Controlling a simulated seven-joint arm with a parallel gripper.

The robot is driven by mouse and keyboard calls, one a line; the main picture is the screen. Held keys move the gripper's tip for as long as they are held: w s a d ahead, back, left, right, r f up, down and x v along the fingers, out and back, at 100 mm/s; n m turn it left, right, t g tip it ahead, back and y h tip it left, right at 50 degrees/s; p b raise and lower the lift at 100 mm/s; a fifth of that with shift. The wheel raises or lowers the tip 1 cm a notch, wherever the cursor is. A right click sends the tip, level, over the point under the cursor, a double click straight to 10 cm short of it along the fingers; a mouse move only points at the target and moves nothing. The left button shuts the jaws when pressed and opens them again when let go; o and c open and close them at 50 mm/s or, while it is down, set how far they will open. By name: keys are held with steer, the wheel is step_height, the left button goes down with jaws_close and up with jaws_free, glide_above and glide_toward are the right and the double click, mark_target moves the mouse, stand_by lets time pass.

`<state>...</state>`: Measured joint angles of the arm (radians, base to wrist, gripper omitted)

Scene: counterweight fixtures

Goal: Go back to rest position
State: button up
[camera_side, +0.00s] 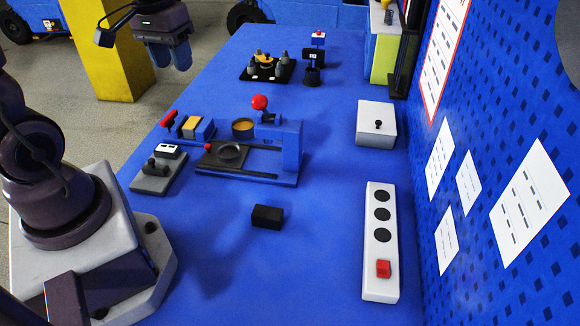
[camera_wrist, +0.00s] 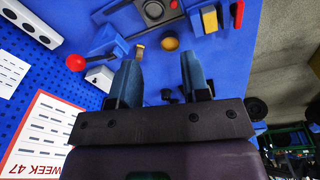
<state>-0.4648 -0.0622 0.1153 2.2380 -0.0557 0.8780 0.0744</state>
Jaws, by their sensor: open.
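My gripper (camera_side: 174,57) is high at the upper left in the side view, above the far left part of the bench and clear of everything. Its two blue fingers are apart with nothing between them. In the wrist view my gripper (camera_wrist: 158,75) also shows open and empty, with the blue bench behind the fingers. My arm's base stands at the left in the side view.
A blue fixture with a red ball knob (camera_side: 260,102) stands mid-bench. A yellow post (camera_side: 108,55) stands behind my gripper.

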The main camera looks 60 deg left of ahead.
steer(key=s+d+r+m+t, duration=0.2)
steer(key=d+r+m, duration=0.1)
steer(key=d, duration=0.4)
steer(key=s+d+r+m+t, duration=0.2)
steer(key=d+r+m, duration=0.1)
steer(key=d, duration=0.5)
steer(key=shift+v, duration=0.95)
